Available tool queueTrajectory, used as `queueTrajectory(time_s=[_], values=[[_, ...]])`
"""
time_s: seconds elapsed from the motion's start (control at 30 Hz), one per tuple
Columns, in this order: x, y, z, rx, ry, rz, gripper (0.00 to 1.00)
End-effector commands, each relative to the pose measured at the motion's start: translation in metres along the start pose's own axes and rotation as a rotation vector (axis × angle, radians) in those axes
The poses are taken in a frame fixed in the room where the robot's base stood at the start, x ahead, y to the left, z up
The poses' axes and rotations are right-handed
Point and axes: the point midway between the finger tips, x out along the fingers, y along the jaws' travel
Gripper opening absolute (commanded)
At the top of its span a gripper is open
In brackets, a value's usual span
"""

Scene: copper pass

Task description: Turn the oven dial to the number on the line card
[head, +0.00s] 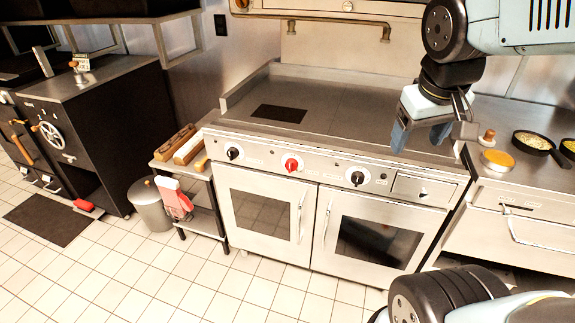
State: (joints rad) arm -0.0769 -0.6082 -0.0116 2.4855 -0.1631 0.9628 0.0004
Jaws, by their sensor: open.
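The steel oven range (325,173) has a front panel with a black dial (234,154) at left, a red dial (291,164) in the middle and another black dial (357,178) at right. The markings around the dials are too small to read. My gripper (420,137) is open and empty, pointing down over the right part of the range top, up and right of the right black dial. It appears apart from all three dials. I cannot identify the line card for sure; a small pale card (82,56) stands on the black unit at left, its writing unreadable.
Two oven doors with bar handles (328,218) are below the dials. Pans (534,142) and an orange-topped container (497,160) stand on the right counter. A low side table (188,160) and a grey bin (150,205) stand left. Tiled floor in front is clear.

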Motion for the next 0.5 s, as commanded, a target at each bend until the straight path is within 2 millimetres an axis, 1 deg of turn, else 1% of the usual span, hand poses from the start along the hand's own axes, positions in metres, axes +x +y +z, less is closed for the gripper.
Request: queueTrajectory(time_s=[0.03,0.1,0.27,0.5], values=[[0.011,-0.001,-0.003,-0.052,-0.053,0.025,0.71],[0.023,0.001,-0.006,-0.121,-0.119,0.065,0.71],[0.048,0.003,-0.014,-0.283,-0.257,0.162,0.71],[0.083,0.003,-0.034,-0.538,-0.433,0.326,0.71]])
